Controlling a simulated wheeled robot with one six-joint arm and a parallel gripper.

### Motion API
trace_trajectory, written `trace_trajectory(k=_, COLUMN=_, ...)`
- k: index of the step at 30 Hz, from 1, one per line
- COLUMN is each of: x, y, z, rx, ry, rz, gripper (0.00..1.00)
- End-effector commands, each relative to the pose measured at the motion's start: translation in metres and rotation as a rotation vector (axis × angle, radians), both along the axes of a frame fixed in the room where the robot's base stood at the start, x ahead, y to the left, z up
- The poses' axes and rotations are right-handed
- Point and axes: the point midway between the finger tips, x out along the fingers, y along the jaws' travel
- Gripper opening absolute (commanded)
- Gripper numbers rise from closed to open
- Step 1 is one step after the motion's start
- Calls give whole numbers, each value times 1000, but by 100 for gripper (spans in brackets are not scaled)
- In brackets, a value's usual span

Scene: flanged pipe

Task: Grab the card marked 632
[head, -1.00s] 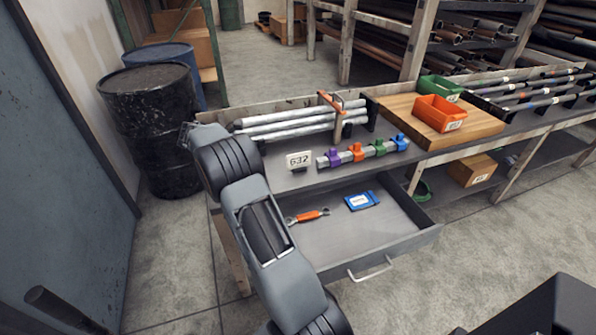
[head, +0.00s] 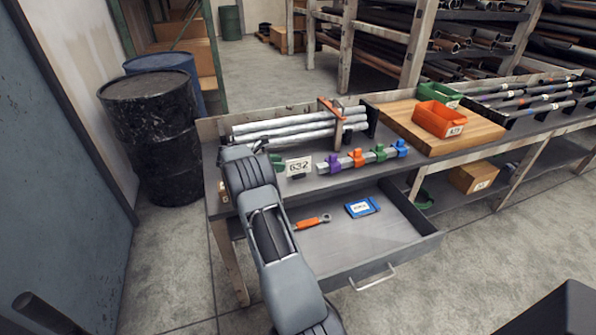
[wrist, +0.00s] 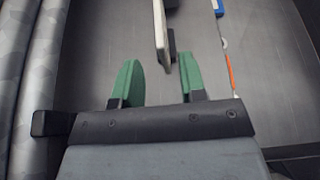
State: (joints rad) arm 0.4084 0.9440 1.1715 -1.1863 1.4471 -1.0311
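The white card marked 632 (head: 299,166) stands upright on the bench top, in front of the grey pipes. In the wrist view the card (wrist: 160,28) shows nearly edge-on, with a dark piece of its stand beside it. My gripper (wrist: 158,68) is open, its two green fingers apart and empty. The card's near end shows between the fingertips, closer to the right finger; I see no contact. In the head view my gripper (head: 277,163) is just left of the card, partly hidden by my wrist.
Several grey pipes (head: 290,130) lie behind the card. A rail with coloured clamps (head: 356,158) stands to its right. The open drawer (head: 400,232) below holds an orange-handled wrench (head: 312,222) and a blue item (head: 361,207). An orange bin (head: 440,119) sits farther right.

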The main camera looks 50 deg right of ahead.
Motion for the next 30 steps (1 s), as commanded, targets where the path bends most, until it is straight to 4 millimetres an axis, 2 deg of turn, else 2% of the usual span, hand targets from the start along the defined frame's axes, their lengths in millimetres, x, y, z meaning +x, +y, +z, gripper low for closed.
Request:
trace_trajectory(k=5, x=-5, y=-8, z=-4, rx=1, ry=1, rz=-1, gripper=38)
trace_trajectory(k=14, x=-24, y=-38, z=-19, rx=0, ry=1, rz=-2, gripper=38)
trace_trajectory(k=21, x=-25, y=-41, z=-21, rx=0, ry=0, rz=0, gripper=38)
trace_trajectory(k=23, x=-25, y=-41, z=-21, rx=0, ry=0, rz=0, gripper=34)
trace_trajectory(k=30, x=-25, y=-41, z=-21, rx=0, ry=0, rz=0, gripper=12)
